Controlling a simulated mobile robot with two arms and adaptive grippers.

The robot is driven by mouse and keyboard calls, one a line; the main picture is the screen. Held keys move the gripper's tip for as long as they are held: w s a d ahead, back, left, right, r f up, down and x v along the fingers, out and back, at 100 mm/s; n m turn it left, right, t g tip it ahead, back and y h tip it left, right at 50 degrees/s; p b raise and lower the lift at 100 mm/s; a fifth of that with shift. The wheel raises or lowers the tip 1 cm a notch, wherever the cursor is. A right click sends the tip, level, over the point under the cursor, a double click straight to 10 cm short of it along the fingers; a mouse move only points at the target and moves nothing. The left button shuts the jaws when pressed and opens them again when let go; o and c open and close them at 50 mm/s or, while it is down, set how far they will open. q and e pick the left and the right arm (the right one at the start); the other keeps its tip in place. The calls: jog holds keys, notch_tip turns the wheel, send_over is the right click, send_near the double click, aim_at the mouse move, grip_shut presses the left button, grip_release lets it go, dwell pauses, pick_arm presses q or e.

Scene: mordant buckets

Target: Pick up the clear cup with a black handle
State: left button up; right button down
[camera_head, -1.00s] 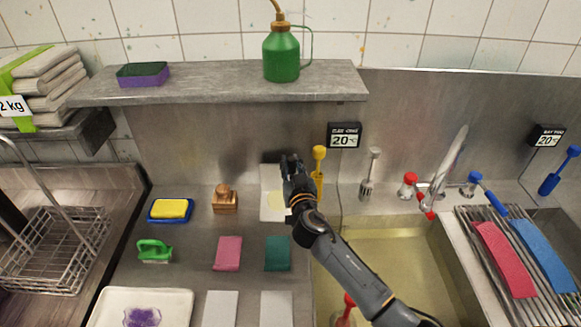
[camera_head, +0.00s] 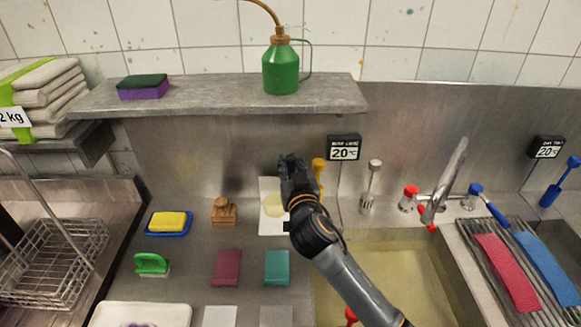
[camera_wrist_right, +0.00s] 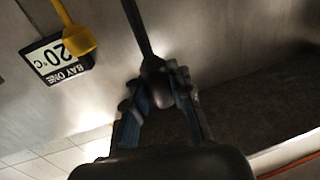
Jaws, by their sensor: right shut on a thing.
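My right gripper (camera_head: 290,165) is above the back of the steel counter, in front of the wall. In the right wrist view its fingers (camera_wrist_right: 160,95) are shut on a black handle (camera_wrist_right: 156,82), and a thin dark rod runs from it to the top edge of that picture. The clear cup body itself cannot be made out. A pale yellow round patch (camera_head: 274,205) shows over a white sheet (camera_head: 268,222) just below the gripper; I cannot tell whether it belongs to the cup. My left gripper is not in view.
A grey shelf (camera_head: 215,96) with a green oil can (camera_head: 281,68) is above. A yellow-handled tool (camera_head: 318,169) and a display (camera_head: 344,148) are right of the gripper. The sink (camera_head: 400,280) is at front right; pads, brushes and a soap dish (camera_head: 168,223) lie left.

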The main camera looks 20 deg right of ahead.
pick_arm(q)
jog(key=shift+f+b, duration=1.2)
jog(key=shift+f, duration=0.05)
pick_arm(e)
jog(key=s+a+r, duration=0.3)
jog(key=s+r, duration=0.2)
jog(key=s, duration=0.4)
jog(key=shift+s+a, duration=0.15)
